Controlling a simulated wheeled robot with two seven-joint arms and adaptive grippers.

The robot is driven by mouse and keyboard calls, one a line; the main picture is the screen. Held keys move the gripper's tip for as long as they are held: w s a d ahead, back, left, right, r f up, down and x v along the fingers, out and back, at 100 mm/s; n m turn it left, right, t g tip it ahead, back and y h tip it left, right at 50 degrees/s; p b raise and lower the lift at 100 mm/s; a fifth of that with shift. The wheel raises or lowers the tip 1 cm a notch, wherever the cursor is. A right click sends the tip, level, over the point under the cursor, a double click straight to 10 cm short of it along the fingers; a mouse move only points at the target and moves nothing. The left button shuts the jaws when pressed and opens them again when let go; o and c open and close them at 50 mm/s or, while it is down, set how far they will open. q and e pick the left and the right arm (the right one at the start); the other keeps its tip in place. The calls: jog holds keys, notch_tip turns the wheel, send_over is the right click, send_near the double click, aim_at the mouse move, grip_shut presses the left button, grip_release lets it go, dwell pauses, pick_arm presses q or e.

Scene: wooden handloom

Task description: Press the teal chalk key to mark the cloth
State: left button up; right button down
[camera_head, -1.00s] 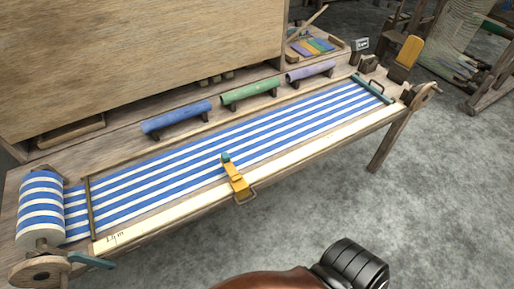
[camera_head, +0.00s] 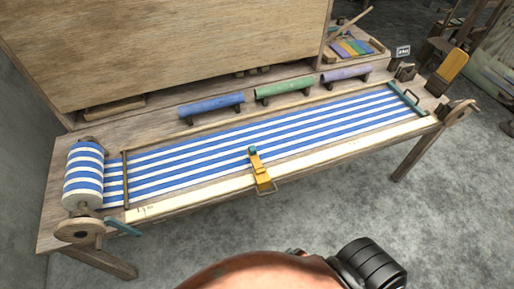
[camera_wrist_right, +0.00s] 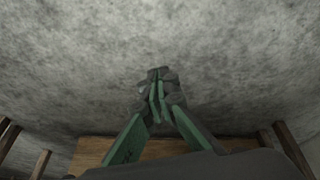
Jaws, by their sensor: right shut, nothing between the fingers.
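The teal chalk key (camera_head: 252,150) is a small block on the end of a yellow slider (camera_head: 262,176) that sits on the front rail and reaches over the cloth. The blue-and-white striped cloth (camera_head: 205,152) lies flat along the loom bench, under the key. No mark can be made out on the cloth near the key. My right gripper (camera_wrist_right: 158,80) has its green fingers closed together and empty, with grey floor behind it. In the head view my arm shows low in front of the bench, but no fingers show there. My left gripper is not in view.
A striped cloth roll (camera_head: 84,178) and wooden wheel (camera_head: 78,229) stand at the left end. Blue (camera_head: 211,105), green (camera_head: 283,88) and purple (camera_head: 345,74) rolls sit behind the cloth. A wooden panel rises at the back. The floor in front is clear.

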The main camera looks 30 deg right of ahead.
jog(key=w+d+r+m+t+h+p, duration=0.1)
jog(key=w+r, duration=0.6)
jog(key=r, duration=0.9)
jog(key=w+d+r+m+t+h+p, duration=0.1)
jog(key=w+r+t+p, duration=0.3)
jog(key=r, duration=1.2)
jog(key=w+d+r+m+t+h+p, duration=0.1)
jog(key=w+d+r+t+p, duration=0.1)
jog(key=w+r, duration=0.8)
notch_tip(320, 180, up, 6)
jog(key=shift+w+r+t, duration=0.1)
jog(key=shift+r+t, duration=0.15)
jog(key=shift+t, duration=0.25)
jog(key=w+a+r+t, duration=0.2)
jog(key=w+r+t, duration=0.1)
jog(key=r, duration=0.3)
jog(key=shift+w+a+r+p, duration=0.2)
jog(key=shift+w+a+p, duration=0.1)
jog(key=shift+w+p, duration=0.25)
